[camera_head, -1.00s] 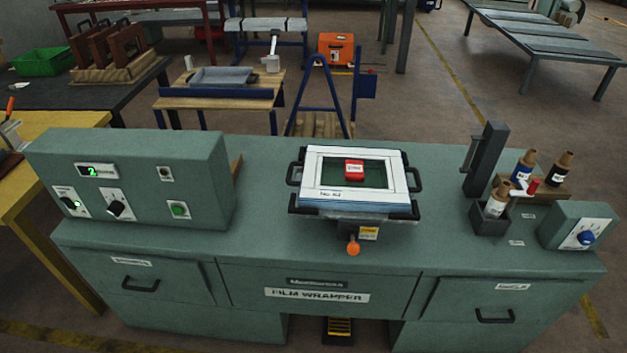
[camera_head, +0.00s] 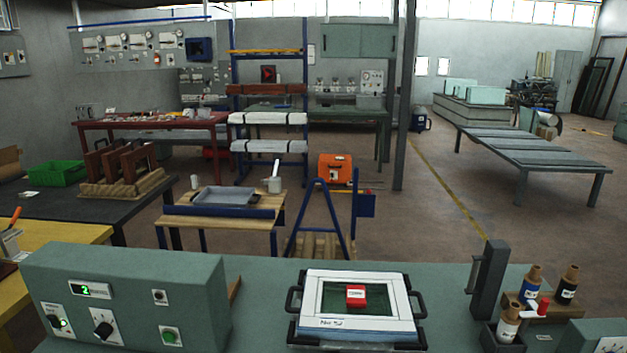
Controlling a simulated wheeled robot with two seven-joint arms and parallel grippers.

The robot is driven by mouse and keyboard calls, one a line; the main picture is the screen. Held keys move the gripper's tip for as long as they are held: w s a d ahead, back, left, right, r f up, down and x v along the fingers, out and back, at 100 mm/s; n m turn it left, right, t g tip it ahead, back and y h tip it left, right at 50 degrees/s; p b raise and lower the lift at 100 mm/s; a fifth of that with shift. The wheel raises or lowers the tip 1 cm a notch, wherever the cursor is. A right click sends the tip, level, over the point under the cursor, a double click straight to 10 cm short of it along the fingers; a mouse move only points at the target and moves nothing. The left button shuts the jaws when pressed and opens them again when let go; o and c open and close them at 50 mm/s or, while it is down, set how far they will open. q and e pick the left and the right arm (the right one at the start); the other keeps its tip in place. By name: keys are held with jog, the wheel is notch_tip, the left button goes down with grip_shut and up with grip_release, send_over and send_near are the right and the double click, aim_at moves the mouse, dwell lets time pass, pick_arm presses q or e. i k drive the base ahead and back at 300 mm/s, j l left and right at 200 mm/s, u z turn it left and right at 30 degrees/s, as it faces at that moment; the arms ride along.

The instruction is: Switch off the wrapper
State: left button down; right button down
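The film wrapper (camera_head: 256,272) is a green bench machine along the bottom of the head view. Its control box (camera_head: 190,285) at the left has a lit green display (camera_head: 90,289) that seems to read 2. Below are a small switch with a green light (camera_head: 60,323), a black rotary knob (camera_head: 103,328), a dark button (camera_head: 159,297) and a green button (camera_head: 169,336). A white frame (camera_head: 404,309) with black handles holds a red block (camera_head: 356,295). A second control box (camera_head: 596,337) at the right is cut off by the picture edge. Neither gripper is in view.
Bottles (camera_head: 532,283) stand in holders beside a dark upright post (camera_head: 490,280) on the bench's right. A yellow table (camera_head: 50,241) adjoins at the left. Behind are a small wooden table (camera_head: 258,223) and a blue stand (camera_head: 318,220). Open floor (camera_head: 420,225) lies at the back right.

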aim_at(54, 321)
jog(key=u, duration=1.45)
